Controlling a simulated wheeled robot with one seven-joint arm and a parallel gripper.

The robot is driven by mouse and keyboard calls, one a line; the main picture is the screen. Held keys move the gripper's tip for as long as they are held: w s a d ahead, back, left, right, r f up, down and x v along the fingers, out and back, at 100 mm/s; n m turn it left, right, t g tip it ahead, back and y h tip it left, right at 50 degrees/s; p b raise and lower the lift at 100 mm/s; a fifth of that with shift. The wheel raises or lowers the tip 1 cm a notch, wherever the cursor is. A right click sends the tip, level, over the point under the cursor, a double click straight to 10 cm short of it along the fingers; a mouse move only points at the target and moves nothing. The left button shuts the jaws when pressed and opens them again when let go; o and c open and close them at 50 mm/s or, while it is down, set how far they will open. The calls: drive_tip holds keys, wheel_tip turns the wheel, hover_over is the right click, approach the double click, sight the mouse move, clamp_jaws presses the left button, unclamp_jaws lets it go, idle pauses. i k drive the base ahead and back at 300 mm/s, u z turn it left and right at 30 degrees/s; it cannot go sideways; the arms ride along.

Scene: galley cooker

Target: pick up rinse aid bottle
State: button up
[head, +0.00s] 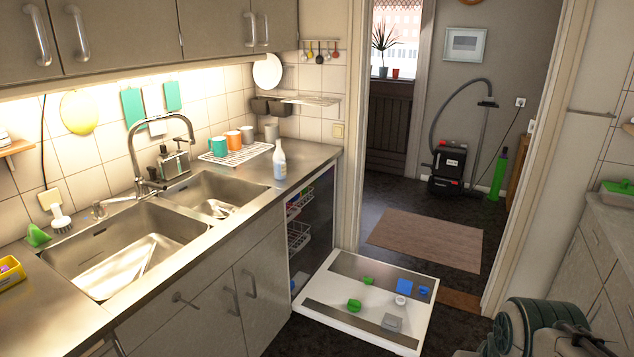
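A white bottle with a pale blue label (279,163), which looks like the rinse aid bottle, stands upright on the steel counter (311,159) to the right of the sink. It is near the counter's front edge, in front of the rack with the mugs. Its label is too small to read. Nothing touches it. A grey-green part of my arm shows at the bottom right, far from the bottle. I cannot make out my gripper's fingertips in this view.
The dishwasher door (318,300) is folded down low over the floor below the bottle, with several small green, blue and grey items on it. A wire rack (236,155) with mugs stands behind the bottle. The double sink (128,247) is to the left.

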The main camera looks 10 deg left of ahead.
sight(279, 157)
drive_tip(key=u, duration=0.5)
drive_tip(key=i, duration=0.85)
drive_tip(key=u, duration=1.05)
drive_tip(key=i, duration=1.3)
drive_tip(key=u, duration=0.2)
